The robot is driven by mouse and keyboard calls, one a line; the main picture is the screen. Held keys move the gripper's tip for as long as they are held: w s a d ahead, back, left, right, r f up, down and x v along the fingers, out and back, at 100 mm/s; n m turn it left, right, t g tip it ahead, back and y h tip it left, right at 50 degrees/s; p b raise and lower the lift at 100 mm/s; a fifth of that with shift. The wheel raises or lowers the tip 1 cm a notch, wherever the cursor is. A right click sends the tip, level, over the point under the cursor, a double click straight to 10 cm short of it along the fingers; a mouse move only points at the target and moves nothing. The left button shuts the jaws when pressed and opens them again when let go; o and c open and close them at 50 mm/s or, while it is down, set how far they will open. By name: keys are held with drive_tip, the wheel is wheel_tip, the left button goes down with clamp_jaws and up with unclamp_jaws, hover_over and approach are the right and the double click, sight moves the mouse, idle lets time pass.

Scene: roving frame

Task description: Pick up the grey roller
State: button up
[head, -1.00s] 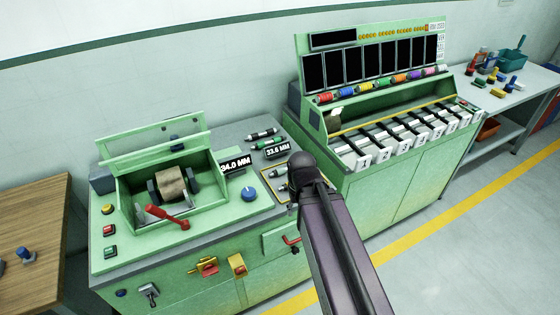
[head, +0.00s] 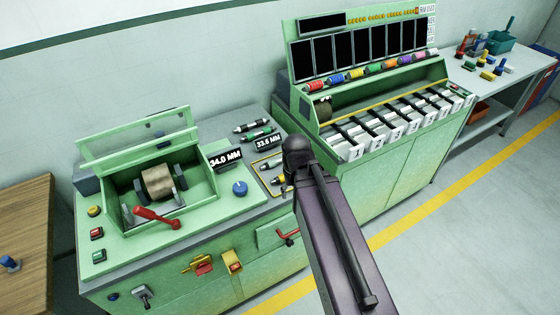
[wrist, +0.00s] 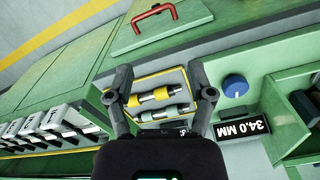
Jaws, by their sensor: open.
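The grey roller (head: 271,163) lies in a yellow-edged tray (head: 256,172) on the green machine's top, behind a yellow-marked roller (head: 279,180). In the wrist view the grey roller (wrist: 166,112), slightly greenish there with a shiny middle, lies beside the yellow-ended roller (wrist: 155,95). My gripper (wrist: 158,72) is open, its two dark fingers on either side of the tray area. Nothing is between the fingers in their grip, and the gap in height to the rollers cannot be told. In the head view my arm hides the gripper and part of the tray's right side.
A black-and-white roller (head: 252,126) and a green roller (head: 257,135) lie behind the tray. Displays reading 34.0 MM (head: 226,158) and 33.6 MM (head: 267,143) and a blue knob (head: 239,188) stand close by. A sorting cabinet (head: 385,165) stands right.

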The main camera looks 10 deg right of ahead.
drive_tip(key=w+d+m, duration=0.1)
drive_tip(key=w+m, duration=1.3)
drive_tip(key=w, duration=1.5)
drive_tip(key=shift+d+f, duration=0.2)
drive_tip(key=shift+d, duration=0.05)
drive_tip(key=shift+f, duration=0.1)
drive_tip(key=b, duration=0.9)
hover_over(280, 160)
drive_tip(key=f, duration=0.8)
drive_tip(key=shift+w+a+f, duration=0.15)
drive_tip(key=shift+w+f, duration=0.1)
drive_tip(key=shift+w, duration=0.05)
drive_tip(key=shift+f+b, duration=2.6)
drive_tip(key=shift+b, duration=0.05)
clamp_jaws()
